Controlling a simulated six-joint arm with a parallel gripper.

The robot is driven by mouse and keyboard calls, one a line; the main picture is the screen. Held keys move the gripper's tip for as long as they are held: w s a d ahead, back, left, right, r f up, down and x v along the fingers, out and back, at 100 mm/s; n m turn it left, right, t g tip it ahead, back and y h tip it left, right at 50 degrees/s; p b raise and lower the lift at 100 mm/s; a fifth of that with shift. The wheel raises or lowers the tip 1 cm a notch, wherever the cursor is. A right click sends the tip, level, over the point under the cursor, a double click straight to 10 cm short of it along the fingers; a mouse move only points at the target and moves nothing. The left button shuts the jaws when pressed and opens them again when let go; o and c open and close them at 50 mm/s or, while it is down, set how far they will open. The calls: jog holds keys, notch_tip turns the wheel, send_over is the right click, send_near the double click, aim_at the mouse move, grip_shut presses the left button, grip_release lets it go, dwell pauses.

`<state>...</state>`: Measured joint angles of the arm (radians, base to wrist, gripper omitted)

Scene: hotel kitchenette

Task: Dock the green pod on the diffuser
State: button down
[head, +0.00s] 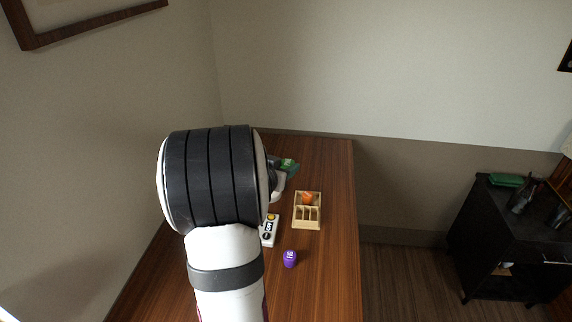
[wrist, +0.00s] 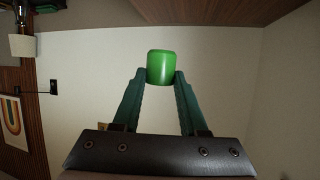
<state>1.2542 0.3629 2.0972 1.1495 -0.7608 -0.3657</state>
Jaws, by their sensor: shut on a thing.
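My gripper (wrist: 160,78) is shut on the green pod (wrist: 160,66), a smooth rounded cylinder held between the tips of its teal fingers. In the head view the green pod (head: 288,162) shows with a pale mark, at my gripper (head: 290,168) over the far part of the wooden counter. A white device (head: 269,232) with a dark panel and a yellow round part stands on the counter, its left side hidden by my arm. It may be the diffuser, but I cannot tell for sure. The wrist view shows no dock near the pod.
A pale wooden rack (head: 307,224) holds an orange pod (head: 308,198) at its back; its front slots look empty. A purple pod (head: 290,258) stands on the counter (head: 335,250) in front of it. The counter's right strip is clear. A black cabinet (head: 510,250) stands apart at right.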

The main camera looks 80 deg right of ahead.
jog(key=w+f, duration=0.4)
jog(key=f, duration=0.2)
jog(key=w+f, duration=0.5)
jog(key=f, duration=0.2)
jog(key=w+f, duration=0.5)
jog(key=f, duration=0.1)
jog(key=shift+w+f, duration=0.25)
jog(key=shift+f, duration=0.8)
jog(key=shift+f, duration=0.6)
jog(key=c, duration=0.7)
grip_release()
